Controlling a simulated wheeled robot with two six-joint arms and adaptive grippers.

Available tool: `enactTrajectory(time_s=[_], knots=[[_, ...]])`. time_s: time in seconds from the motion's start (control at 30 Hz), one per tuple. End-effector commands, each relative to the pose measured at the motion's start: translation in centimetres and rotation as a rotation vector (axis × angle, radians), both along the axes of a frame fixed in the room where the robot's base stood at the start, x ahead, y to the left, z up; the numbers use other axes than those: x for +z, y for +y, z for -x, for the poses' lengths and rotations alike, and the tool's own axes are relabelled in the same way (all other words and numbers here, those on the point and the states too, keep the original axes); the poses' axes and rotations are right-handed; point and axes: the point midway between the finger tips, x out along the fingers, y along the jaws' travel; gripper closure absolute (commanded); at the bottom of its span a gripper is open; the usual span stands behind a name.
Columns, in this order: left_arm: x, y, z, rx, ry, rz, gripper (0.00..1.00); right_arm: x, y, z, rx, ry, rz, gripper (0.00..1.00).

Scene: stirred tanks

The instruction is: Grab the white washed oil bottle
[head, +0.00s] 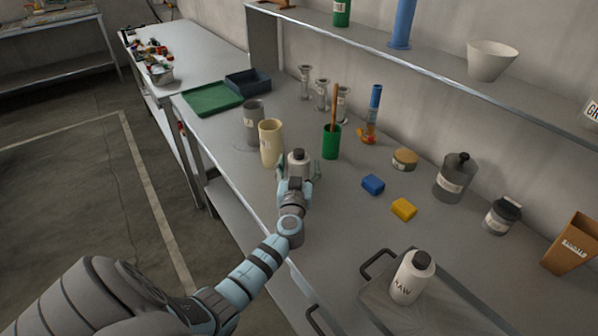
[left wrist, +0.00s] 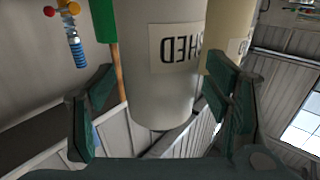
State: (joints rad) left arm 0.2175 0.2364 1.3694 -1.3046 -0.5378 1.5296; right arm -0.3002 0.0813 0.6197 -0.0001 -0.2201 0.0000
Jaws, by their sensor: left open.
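The white washed oil bottle (head: 299,160) with a dark cap stands upright on the grey bench. My left gripper (head: 298,175) is at its near side with the fingers apart. In the left wrist view the bottle (left wrist: 165,75) shows large, with "SHED" readable on its label, upside down. It lies between the two open green fingers (left wrist: 160,100), with room showing on both sides. The gripper hides the bottle's lower part in the head view. My right gripper is not in view.
A cream cylinder (head: 270,143) stands close left of the bottle, and a green cup (head: 331,142) stands to its right behind. Blue (head: 373,184) and yellow (head: 404,209) blocks lie to the right. A similar white bottle labelled RAW (head: 408,283) stands on a tray (head: 452,318) in front.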

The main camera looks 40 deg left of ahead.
Motion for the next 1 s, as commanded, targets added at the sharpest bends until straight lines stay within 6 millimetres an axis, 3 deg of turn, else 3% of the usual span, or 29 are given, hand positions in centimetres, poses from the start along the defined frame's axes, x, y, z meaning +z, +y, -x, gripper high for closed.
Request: enactTrajectory(time_s=[0.23, 0.63, 0.87, 1.0], knots=[[-0.2, 0.2, -0.3, 0.000, 0.000, 0.000, 0.32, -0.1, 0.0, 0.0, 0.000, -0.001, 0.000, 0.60], [-0.1, 0.2, -0.2, 0.000, 0.000, -0.001, 0.95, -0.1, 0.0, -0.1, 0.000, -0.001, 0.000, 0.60], [0.0, 0.2, -0.2, 0.000, -0.001, -0.001, 0.95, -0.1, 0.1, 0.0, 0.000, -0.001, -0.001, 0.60], [1.3, 0.2, -0.2, 0.000, -0.003, -0.001, 0.95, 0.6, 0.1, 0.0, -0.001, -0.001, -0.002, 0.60]])
